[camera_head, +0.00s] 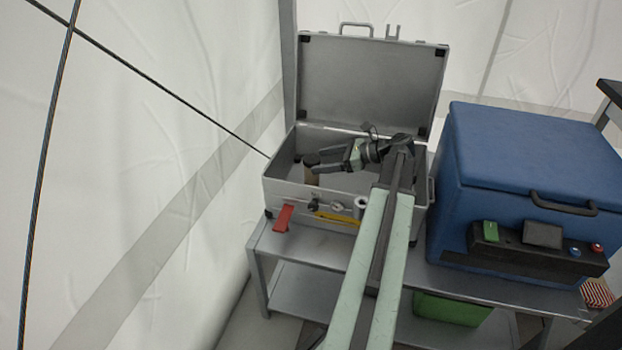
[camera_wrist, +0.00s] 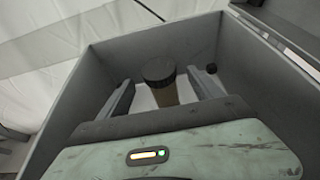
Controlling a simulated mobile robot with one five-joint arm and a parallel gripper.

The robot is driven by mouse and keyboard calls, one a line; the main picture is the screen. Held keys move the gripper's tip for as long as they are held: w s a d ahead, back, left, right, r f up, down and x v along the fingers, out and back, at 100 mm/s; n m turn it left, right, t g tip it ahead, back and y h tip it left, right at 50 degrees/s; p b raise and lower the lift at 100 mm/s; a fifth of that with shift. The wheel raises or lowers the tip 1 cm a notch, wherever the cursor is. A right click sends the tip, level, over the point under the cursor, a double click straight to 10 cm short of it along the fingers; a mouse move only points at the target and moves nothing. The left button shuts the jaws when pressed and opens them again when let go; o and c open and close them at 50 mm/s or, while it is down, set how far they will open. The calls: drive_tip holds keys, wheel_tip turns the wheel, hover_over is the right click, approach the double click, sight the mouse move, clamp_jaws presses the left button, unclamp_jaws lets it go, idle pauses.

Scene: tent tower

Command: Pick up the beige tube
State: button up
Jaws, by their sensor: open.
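The beige tube (camera_wrist: 166,95) stands inside the open metal case, with a dark cap (camera_wrist: 158,69) on its top end. In the head view the tube (camera_head: 311,177) is small and partly hidden by my gripper. My gripper (camera_head: 310,164) reaches into the case from the right, over its front wall. In the wrist view my gripper (camera_wrist: 163,90) is open, with one finger on each side of the tube. The tube shows between the fingers, with visible gaps. Its lower end is hidden behind the gripper body.
The metal case (camera_head: 280,187) stands on a grey table (camera_head: 440,272), lid (camera_head: 370,85) raised at the back. Its walls surround my gripper closely. A red object (camera_head: 284,217) lies at its front left. A blue cooler (camera_head: 525,160) stands right. White tent fabric rises at left.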

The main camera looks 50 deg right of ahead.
sight(312, 162)
drive_tip(key=b+x, duration=0.1)
drive_tip(key=x, duration=0.3)
drive_tip(key=shift+w+a+f, duration=0.1)
drive_tip(key=shift+w+a, duration=0.05)
drive_tip(key=shift+w, duration=0.1)
clamp_jaws()
